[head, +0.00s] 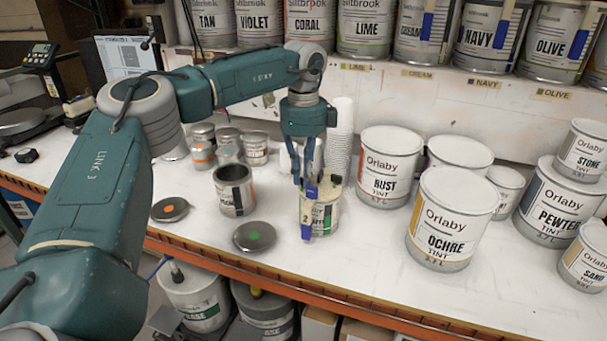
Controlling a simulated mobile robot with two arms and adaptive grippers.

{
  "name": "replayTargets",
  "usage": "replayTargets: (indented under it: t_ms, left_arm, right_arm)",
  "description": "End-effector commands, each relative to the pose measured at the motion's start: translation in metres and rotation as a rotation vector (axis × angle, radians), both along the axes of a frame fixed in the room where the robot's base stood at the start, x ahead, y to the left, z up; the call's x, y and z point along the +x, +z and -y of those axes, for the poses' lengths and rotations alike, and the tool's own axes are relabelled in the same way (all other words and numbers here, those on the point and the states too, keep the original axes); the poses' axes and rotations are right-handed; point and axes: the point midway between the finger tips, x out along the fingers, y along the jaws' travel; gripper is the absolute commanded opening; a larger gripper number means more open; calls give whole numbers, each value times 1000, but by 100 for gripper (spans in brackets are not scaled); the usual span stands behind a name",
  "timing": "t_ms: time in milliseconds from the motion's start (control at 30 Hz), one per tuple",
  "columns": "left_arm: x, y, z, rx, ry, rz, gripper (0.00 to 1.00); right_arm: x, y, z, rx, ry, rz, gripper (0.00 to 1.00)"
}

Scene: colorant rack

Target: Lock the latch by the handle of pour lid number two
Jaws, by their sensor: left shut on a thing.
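Pour lid number two sits on top of a small tint can (329,214) near the front of the bench. Its blue and yellow part (307,222), marked with a 2, hangs down the can's front side. My left gripper (311,182) reaches straight down over this can from above. Its fingers are shut on the lid's blue handle at the can's top. The fingers hide much of the lid, and I cannot tell how the latch stands. The can's label is partly covered. My right gripper is not in view.
An open metal can (235,190) and two loose round lids, one with an orange dot (170,209) and one with a green dot (254,236), lie left of the can. White cups (340,135) stand behind it. The Rust can (387,167) and Ochre can (448,220) stand to the right.

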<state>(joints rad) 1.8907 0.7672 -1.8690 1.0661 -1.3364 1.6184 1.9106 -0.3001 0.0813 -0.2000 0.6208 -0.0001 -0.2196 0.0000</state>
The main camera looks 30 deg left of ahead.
Motion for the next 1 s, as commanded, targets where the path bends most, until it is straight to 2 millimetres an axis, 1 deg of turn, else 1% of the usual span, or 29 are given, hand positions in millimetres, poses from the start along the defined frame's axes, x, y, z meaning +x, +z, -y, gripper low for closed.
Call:
replayTargets:
  t_ms: [167,367,567,1000]
  left_arm:
    - [0,1,0,-1,-27,0,0]
    - [0,1,0,-2,-123,0,0]
    - [0,1,-1,-2,-286,-3,0]
    - [1,2,-2,-2,-705,-2,0]
  right_arm:
    - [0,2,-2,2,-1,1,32]
    - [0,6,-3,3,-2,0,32]
    - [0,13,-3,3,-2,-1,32]
    - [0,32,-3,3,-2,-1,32]
